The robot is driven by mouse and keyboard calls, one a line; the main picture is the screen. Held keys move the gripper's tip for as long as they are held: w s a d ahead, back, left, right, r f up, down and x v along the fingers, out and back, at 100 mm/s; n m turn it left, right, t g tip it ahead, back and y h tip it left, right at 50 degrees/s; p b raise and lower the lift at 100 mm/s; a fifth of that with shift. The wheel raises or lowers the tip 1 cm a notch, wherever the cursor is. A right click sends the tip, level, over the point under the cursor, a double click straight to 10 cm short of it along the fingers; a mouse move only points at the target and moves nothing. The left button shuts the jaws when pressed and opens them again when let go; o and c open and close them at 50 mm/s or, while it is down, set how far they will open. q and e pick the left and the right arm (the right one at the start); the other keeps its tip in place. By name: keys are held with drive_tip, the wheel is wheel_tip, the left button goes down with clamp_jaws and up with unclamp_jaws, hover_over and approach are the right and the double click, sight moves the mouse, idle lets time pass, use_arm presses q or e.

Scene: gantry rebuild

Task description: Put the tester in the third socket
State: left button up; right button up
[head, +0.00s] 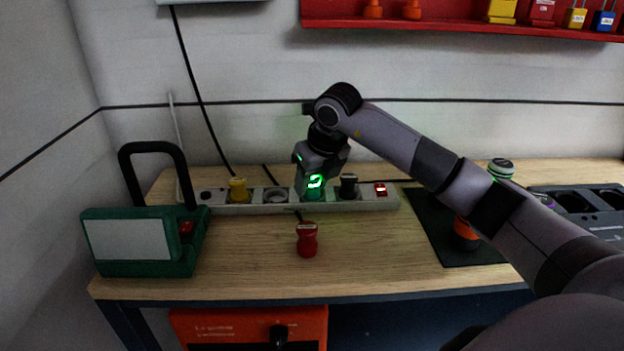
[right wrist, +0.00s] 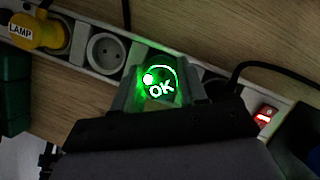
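The tester (head: 315,184) is a green-glowing plug body with a lit "OK" on its top, which reads clearly in the right wrist view (right wrist: 161,86). It sits at the white socket strip (head: 235,209), between an empty round socket (head: 275,195) and a black plug (head: 348,185). My right gripper (head: 312,180) is on it from above, with one finger on each side, shut on it. The tester's underside and the socket beneath are hidden. A yellow plug (head: 238,189), labelled "LAMP" in the right wrist view (right wrist: 38,32), is left of the empty socket. My left gripper is not in view.
A red plug (head: 307,240) stands on the wooden bench in front of the strip. A green case with a black handle (head: 140,240) is at the left. A lit red switch (head: 381,190) ends the strip. A black mat (head: 440,232) with an orange item (head: 466,234) lies right.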

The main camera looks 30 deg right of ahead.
sight(317, 180)
drive_tip(key=shift+r, duration=0.15)
drive_tip(key=shift+p+v, duration=1.35)
drive_tip(key=shift+v, duration=0.65)
drive_tip(key=p+v, duration=0.3)
drive_tip(key=v, duration=0.3)
drive_tip(key=shift+s+r+p, duration=0.25)
drive_tip(key=shift+r+p, duration=0.05)
drive_tip(key=shift+p, duration=0.1)
drive_tip(key=shift+s, duration=0.1)
